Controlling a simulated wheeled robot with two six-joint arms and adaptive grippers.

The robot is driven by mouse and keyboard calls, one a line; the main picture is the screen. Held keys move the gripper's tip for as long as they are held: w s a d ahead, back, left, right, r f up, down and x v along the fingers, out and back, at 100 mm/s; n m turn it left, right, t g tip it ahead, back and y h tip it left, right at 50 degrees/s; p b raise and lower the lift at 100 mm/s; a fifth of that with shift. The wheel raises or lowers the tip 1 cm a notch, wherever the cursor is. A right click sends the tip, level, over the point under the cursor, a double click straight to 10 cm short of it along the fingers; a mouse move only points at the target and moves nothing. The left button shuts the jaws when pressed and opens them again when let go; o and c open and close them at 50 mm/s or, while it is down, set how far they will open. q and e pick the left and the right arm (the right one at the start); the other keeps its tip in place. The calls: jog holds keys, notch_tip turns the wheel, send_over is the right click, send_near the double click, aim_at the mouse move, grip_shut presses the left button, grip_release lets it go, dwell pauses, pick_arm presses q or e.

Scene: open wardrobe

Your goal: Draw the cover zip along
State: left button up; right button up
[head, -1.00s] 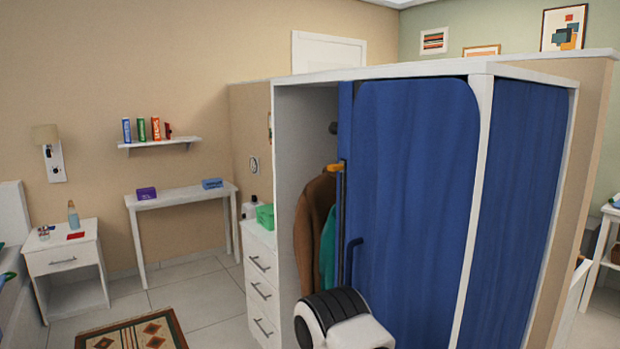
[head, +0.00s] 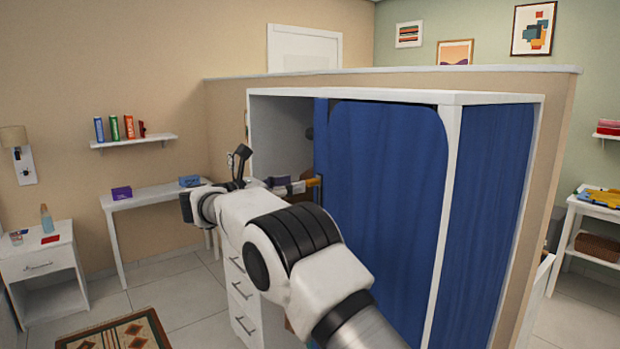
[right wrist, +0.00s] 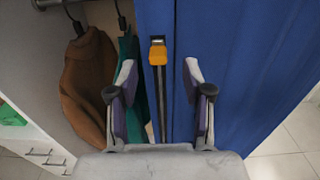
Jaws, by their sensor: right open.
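The blue wardrobe cover (head: 385,185) hangs over the front. It also shows in the right wrist view (right wrist: 235,70). The right gripper (head: 296,186) is small and partly hidden in the head view. My left gripper is out of view.
A brown garment (right wrist: 88,85) and a green garment (right wrist: 128,50) hang left of the zip inside the open wardrobe. White drawers (head: 240,290) stand below left. A narrow table (head: 150,197) and a nightstand (head: 38,255) stand farther left.

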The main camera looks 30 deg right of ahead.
aim_at(310, 180)
jog(key=d, duration=0.1)
jog(key=d+p, duration=0.1)
jog(key=d, duration=0.1)
jog(key=w+d+p, duration=0.1)
jog(key=d, duration=0.1)
jog(key=shift+d, duration=0.2)
jog(key=shift+s+d, duration=0.2)
jog(key=shift+d, duration=0.3)
jog(key=shift+w+f, duration=0.1)
jog(key=shift+f, duration=0.05)
jog(key=shift+w, duration=0.1)
jog(key=c, duration=0.4)
grip_shut()
